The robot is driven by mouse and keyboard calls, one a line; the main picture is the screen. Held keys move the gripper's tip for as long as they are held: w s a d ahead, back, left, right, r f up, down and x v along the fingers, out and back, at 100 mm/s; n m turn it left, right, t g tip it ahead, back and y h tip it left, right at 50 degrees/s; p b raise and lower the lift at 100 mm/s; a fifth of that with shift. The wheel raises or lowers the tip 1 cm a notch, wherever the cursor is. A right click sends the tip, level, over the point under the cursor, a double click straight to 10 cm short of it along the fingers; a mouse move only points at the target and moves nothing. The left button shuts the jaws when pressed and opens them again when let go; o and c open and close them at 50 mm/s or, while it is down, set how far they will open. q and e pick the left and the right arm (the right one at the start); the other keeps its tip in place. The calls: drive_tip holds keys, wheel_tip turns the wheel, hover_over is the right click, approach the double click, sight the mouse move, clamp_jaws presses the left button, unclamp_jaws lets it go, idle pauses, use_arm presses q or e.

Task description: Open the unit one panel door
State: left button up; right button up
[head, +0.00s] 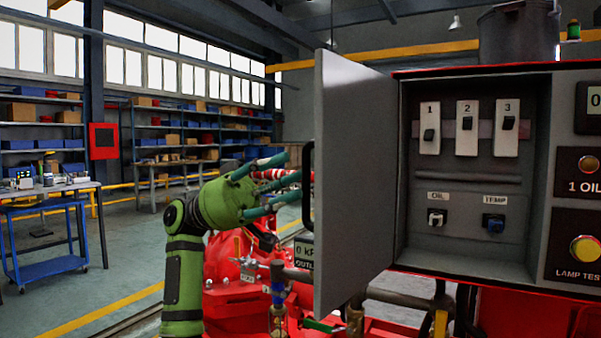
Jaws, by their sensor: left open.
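The panel door (352,170) is grey and stands swung open to the left of its box. Its dark bar handle (307,187) shows at the door's left edge. Inside the grey panel box (470,206) are three switches numbered 1, 2 and 3, with OIL and TEMP switches below. My left gripper (290,180), with green fingers, is open just left of the handle, its fingers pointing towards it. I cannot tell whether a fingertip touches the handle. My right gripper is not in view.
Right of the box are a red lamp (588,165) and a yellow LAMP TEST button (585,249). Red machinery with a valve and pipes (245,290) lies below the door. A workbench and blue cart (45,240) stand far left. The floor between is clear.

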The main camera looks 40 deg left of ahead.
use_arm(q)
drive_tip(key=v, duration=0.9)
